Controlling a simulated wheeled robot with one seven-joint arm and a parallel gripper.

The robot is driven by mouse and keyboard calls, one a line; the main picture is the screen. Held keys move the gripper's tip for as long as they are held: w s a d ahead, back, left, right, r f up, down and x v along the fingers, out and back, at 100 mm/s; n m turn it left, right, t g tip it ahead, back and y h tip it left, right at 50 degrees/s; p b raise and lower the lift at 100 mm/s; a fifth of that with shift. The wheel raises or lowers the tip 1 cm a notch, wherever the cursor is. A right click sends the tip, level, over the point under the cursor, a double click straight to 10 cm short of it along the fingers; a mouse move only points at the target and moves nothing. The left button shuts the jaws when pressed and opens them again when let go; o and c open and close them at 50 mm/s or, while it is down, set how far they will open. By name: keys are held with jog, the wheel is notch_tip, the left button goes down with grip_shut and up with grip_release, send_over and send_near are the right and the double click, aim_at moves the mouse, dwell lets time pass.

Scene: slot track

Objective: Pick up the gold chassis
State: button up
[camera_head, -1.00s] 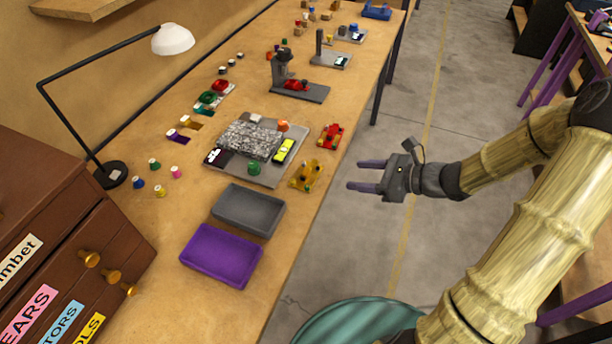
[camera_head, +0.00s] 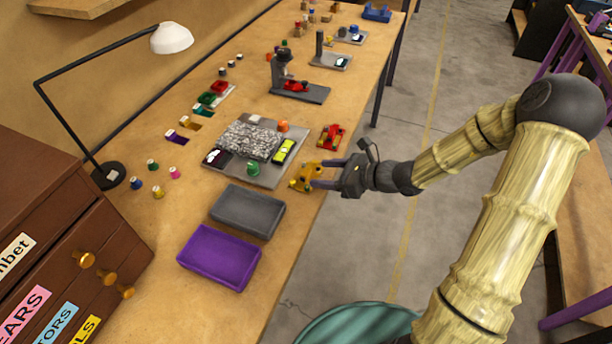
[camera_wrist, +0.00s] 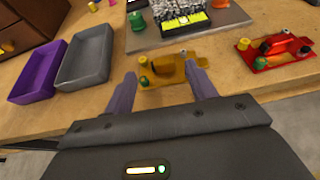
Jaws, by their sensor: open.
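The gold chassis (camera_head: 305,177) lies on the workbench near its front edge, to the right of the grey track board. In the wrist view the gold chassis (camera_wrist: 165,73) shows just beyond and between my fingers, with a green knob on its near left part. My gripper (camera_head: 325,174) is open, its two purple fingers reaching over the bench edge to the chassis. In the wrist view my gripper (camera_wrist: 160,92) has one finger on each side of the chassis's near part. I cannot tell whether either finger touches it.
A red chassis (camera_head: 331,137) lies close by, farther along the bench edge. A grey tray (camera_head: 247,211) and a purple tray (camera_head: 220,257) stand nearer. A lamp (camera_head: 172,39) stands at left.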

aim_at(308, 172)
jog(key=x, duration=0.5)
jog(key=shift+w+d+f, duration=0.2)
jog(key=shift+w, duration=0.05)
jog(key=c, duration=1.1)
notch_tip(308, 172, up, 10)
jog(key=p, duration=0.1)
jog(key=shift+p, duration=0.3)
